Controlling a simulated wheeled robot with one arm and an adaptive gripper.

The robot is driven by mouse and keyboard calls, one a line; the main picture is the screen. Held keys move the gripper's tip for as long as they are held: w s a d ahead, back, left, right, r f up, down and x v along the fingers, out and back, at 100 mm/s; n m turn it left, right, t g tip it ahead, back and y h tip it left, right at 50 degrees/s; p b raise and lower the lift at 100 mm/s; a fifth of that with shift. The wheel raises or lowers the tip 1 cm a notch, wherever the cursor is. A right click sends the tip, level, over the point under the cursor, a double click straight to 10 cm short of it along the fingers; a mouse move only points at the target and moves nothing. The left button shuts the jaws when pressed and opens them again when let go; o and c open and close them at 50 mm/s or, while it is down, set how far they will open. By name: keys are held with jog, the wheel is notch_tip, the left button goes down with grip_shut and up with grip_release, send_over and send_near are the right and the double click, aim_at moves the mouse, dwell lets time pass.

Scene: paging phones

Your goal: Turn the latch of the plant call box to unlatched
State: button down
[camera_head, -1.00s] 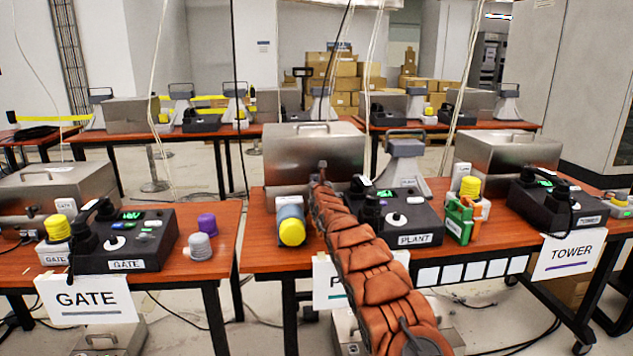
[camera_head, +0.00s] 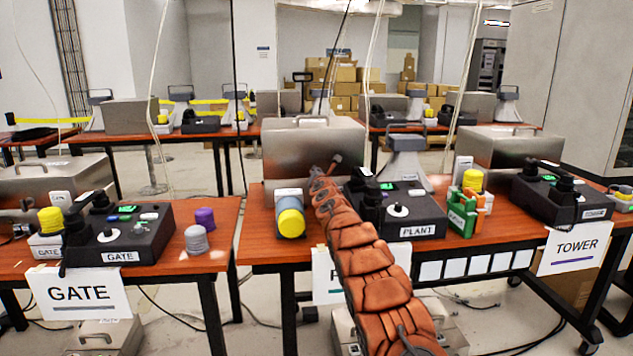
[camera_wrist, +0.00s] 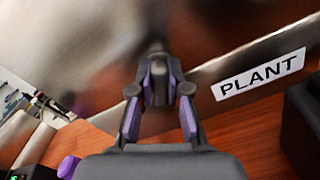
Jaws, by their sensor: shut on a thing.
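The plant call box is a brushed-steel box (camera_head: 305,150) with a handle on top, at the back of the middle table. Its steel face (camera_wrist: 85,60) and white PLANT label (camera_wrist: 258,75) fill much of the wrist view. The latch (camera_wrist: 155,48) is a small dark piece on that face, mostly covered by my fingers. My gripper (camera_wrist: 158,80) is shut on the latch, its purple-padded fingers close together at the tips. In the head view my gripper (camera_head: 326,170) is against the box front, and the latch is hidden there.
A black PLANT phone console (camera_head: 400,208) stands right of my arm, with a grey horn speaker behind it. A blue cylinder with a yellow end (camera_head: 290,218) lies close left of my arm. A green and orange item (camera_head: 463,212) stands farther right. GATE and TOWER stations flank the table.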

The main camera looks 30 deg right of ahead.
jog(key=m+b, duration=0.2)
jog(key=m, duration=0.4)
jog(key=shift+f+m, duration=0.1)
jog(key=shift+m, duration=0.2)
jog(key=m, duration=0.5)
jog(key=shift+f+b, duration=0.1)
jog(key=shift+b, duration=0.3)
jog(key=shift+d+m, duration=0.1)
jog(key=shift+m, duration=0.3)
jog(key=c, duration=1.1)
grip_release()
jog(key=shift+n, duration=0.3)
